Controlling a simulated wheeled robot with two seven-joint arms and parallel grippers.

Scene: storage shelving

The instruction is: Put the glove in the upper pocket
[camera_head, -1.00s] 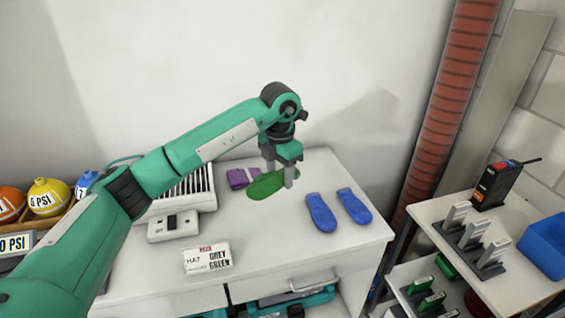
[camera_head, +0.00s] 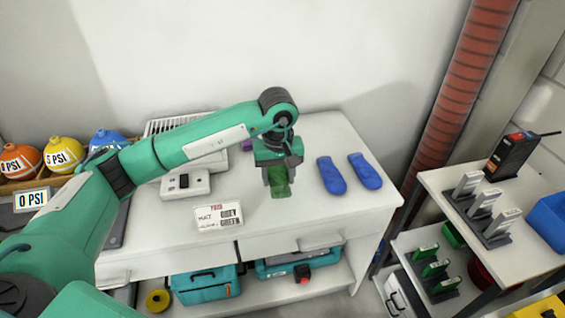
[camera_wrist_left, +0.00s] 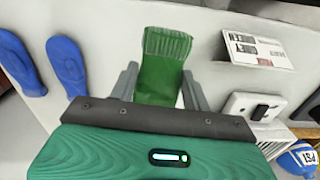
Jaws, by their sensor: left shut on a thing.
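A green glove (camera_head: 279,179) is in my left gripper (camera_head: 280,186), above the white table. The wrist view shows the glove (camera_wrist_left: 163,65) between the two grey fingers of the left gripper (camera_wrist_left: 160,88), its ribbed cuff pointing away from the gripper. A pair of blue gloves (camera_head: 331,175) lies on the table to the right of the gripper and also shows in the wrist view (camera_wrist_left: 68,66). Something purple (camera_head: 247,145) is mostly hidden behind my left arm. I cannot make out a pocket in these views. My right gripper is not in view.
A label card (camera_head: 218,217) stands near the table's front. A grey device (camera_head: 185,186) sits left of the gripper. Coloured PSI balls (camera_head: 62,153) are at far left. Teal cases (camera_head: 205,285) lie on the lower shelf. A shelf unit (camera_head: 440,190) with a radio (camera_head: 511,155) stands right.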

